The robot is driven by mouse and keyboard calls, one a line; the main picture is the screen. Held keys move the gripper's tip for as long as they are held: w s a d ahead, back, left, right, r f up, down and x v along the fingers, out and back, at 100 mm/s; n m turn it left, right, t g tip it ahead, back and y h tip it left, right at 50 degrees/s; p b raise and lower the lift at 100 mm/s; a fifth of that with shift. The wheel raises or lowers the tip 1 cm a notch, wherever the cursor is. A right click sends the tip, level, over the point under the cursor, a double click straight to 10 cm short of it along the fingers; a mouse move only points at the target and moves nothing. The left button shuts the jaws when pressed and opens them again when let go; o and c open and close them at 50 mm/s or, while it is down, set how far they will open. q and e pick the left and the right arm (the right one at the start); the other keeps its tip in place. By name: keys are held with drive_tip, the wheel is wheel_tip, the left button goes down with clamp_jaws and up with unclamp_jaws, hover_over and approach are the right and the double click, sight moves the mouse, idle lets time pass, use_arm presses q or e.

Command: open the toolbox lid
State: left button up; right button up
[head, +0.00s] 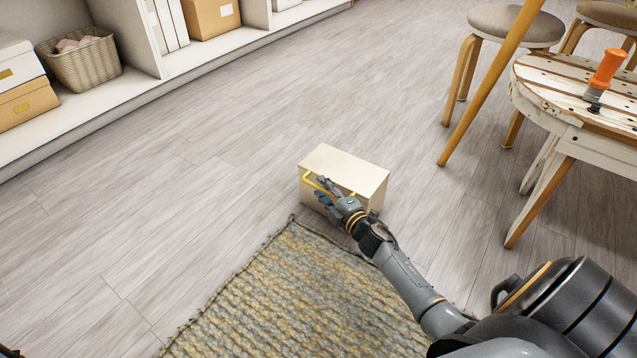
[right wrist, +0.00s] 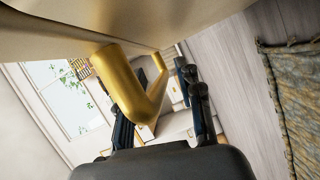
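The toolbox (head: 350,168) is a cream box standing on the floor in the middle of the head view. Its top lies flat and looks closed. A gold handle (head: 312,182) runs along its front side; it fills the middle of the right wrist view (right wrist: 125,85). My right gripper (head: 322,191) is at this front side, by the handle. In the right wrist view its fingers (right wrist: 160,110) stand apart, one on each side of the handle, with no clear grip on it.
A woven rug (head: 300,295) lies in front of the toolbox. A round table (head: 560,85) with an orange-handled tool (head: 606,70) and stools (head: 510,22) stand at right. A low white shelf (head: 120,92) with boxes and a basket (head: 82,62) runs along the upper left. The floor left of the toolbox is clear.

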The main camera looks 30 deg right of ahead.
drive_tip(key=shift+c, duration=0.9)
clamp_jaws()
drive_tip(key=shift+r, duration=0.15)
